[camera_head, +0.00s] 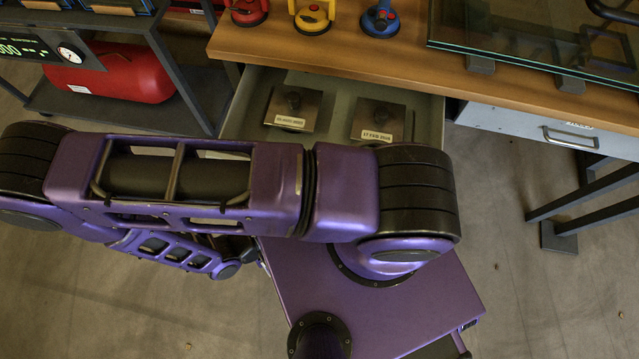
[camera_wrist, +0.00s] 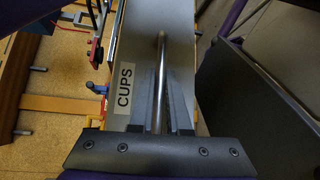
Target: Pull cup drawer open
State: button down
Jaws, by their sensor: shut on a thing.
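The cup drawer (camera_head: 345,88) stands pulled out from under the wooden workbench (camera_head: 370,62) in the head view. Two dark square blocks with paper labels, the left one (camera_head: 292,110) and the right one (camera_head: 378,122), sit inside it. My arm hides its front and my gripper in that view. In the wrist view the drawer front (camera_wrist: 140,40) bears a "CUPS" label (camera_wrist: 123,87) and a round metal bar handle (camera_wrist: 161,60). My gripper (camera_wrist: 162,85) is shut on this handle, with a finger on each side.
Red (camera_head: 247,12), yellow (camera_head: 314,16) and blue (camera_head: 380,20) suction cups stand on the bench. A glass sheet (camera_head: 520,45) lies at its right. Another drawer (camera_head: 525,124) under the right side is shut. A red tank (camera_head: 110,75) lies on a cart at left.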

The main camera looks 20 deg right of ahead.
jog(key=c, duration=0.9)
grip_release()
jog(key=shift+a, duration=0.15)
jog(key=v, duration=1.7)
jog(key=shift+s+a+r, duration=0.1)
